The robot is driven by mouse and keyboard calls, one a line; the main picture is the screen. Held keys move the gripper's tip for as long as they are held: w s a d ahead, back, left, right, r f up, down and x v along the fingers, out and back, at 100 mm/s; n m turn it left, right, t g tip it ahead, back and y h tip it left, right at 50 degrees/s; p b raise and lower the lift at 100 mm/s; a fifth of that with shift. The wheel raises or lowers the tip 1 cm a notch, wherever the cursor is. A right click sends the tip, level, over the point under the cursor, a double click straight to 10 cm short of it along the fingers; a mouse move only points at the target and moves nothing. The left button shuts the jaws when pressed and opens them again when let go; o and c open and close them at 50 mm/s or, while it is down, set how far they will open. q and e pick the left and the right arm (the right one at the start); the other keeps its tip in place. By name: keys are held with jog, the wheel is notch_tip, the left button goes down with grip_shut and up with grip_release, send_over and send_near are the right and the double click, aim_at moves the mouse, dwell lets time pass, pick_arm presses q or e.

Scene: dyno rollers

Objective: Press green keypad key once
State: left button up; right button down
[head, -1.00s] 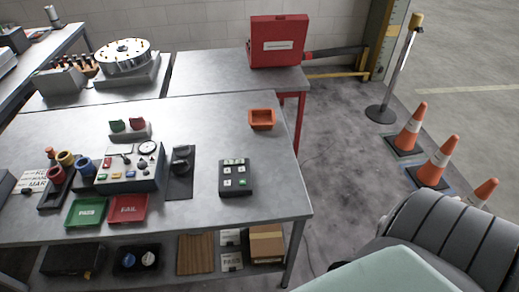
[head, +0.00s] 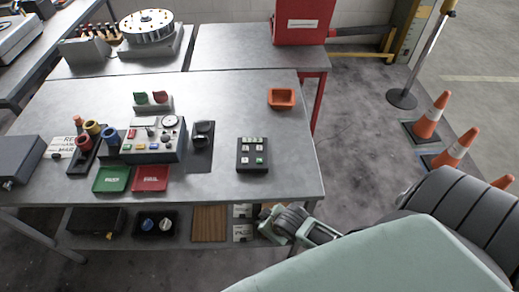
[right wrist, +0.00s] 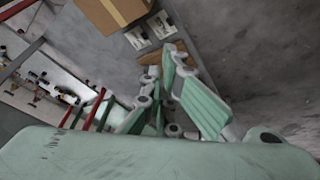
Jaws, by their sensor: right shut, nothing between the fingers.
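The black keypad (head: 246,167) lies on the right part of the metal workbench. My left gripper is not in view.
A control box (head: 150,155), green tray (head: 112,180), red tray (head: 151,178) and black device (head: 201,143) stand left of the keypad. An orange bin (head: 282,98) sits behind it. A cardboard box (right wrist: 112,12) is under the bench. Bench surface around the keypad is clear.

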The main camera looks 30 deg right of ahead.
jog(key=w+a+r+n+t+p, duration=0.1)
jog(key=w+a+r, duration=0.15)
jog(key=r, duration=0.95)
jog(key=w+d+r+n+t, duration=0.1)
jog(key=w+d+r+n, duration=0.2)
jog(key=w+r, duration=0.4)
jog(key=w+d+r+n+t+y, duration=0.1)
jog(key=w+d+r+n+t, duration=0.1)
jog(key=w+d+r, duration=0.3)
notch_tip(320, 180, up, 4)
jog(key=shift+w+d+f+n+p, duration=0.2)
jog(key=shift+w+n+p, duration=0.25)
jog(key=shift+w, duration=0.4)
jog(key=shift+w+f, duration=0.1)
jog(key=shift+f, duration=0.1)
jog(key=b, duration=0.8)
send_over(259, 160)
jog(key=a, duration=0.2)
notch_tip(259, 160, down, 7)
jog(key=shift+d+r, duration=0.1)
jog(key=shift+r, duration=0.05)
jog(key=shift+f+b, duration=0.4)
jog(key=shift+f, duration=0.55)
jog(key=shift+f, duration=0.1)
